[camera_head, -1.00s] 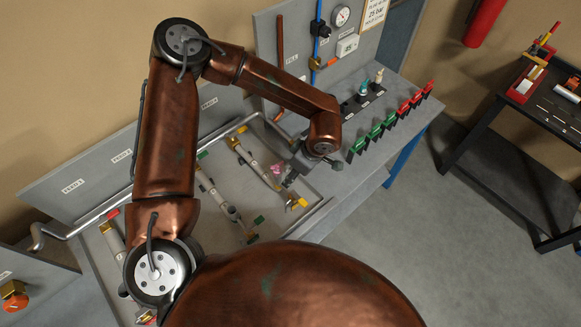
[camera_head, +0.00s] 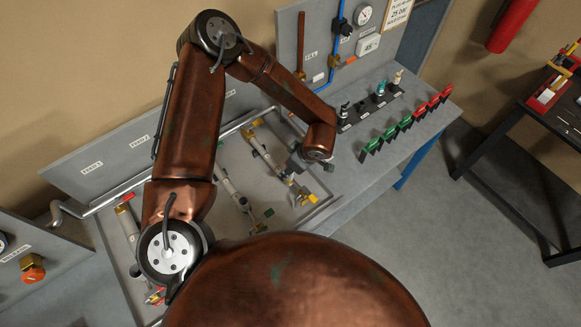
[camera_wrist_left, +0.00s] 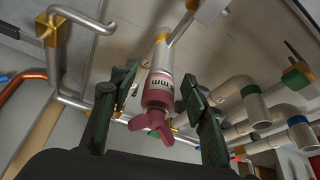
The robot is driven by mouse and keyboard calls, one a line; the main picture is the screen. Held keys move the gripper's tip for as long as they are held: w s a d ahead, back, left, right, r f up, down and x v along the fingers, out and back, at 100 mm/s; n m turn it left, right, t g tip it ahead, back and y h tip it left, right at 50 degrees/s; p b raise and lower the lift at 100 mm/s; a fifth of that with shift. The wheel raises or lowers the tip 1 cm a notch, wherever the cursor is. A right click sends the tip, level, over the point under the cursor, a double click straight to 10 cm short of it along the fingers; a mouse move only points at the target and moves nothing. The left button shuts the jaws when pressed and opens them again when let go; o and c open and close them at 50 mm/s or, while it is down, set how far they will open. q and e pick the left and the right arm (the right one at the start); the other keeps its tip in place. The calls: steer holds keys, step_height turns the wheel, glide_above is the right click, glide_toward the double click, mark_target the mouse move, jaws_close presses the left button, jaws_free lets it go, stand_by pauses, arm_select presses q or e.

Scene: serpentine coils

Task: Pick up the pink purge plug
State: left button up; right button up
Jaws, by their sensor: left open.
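In the left wrist view, the pink purge plug (camera_wrist_left: 154,117) has a winged end towards the camera and sits in line with a pale pipe (camera_wrist_left: 162,58). My left gripper (camera_wrist_left: 160,90) is open, with one dark finger on each side of the plug. The plug is between the fingers, and I see gaps on both sides. In the head view, my left gripper (camera_head: 298,164) is over the right part of the pipe tray, below the copper wrist. The plug is hidden there, behind the gripper and wrist. My right gripper is not in view.
Pipe runs with brass fittings lie in the grey tray (camera_head: 320,208) around the gripper. Green and red tagged pieces (camera_head: 405,122) and a dark strip with small fittings (camera_head: 371,103) stand to the right. A dark side table (camera_head: 540,130) is at far right.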

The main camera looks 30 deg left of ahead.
arm_select(q)
jaws_close()
stand_by(0.4)
steer(key=shift+r, duration=0.1)
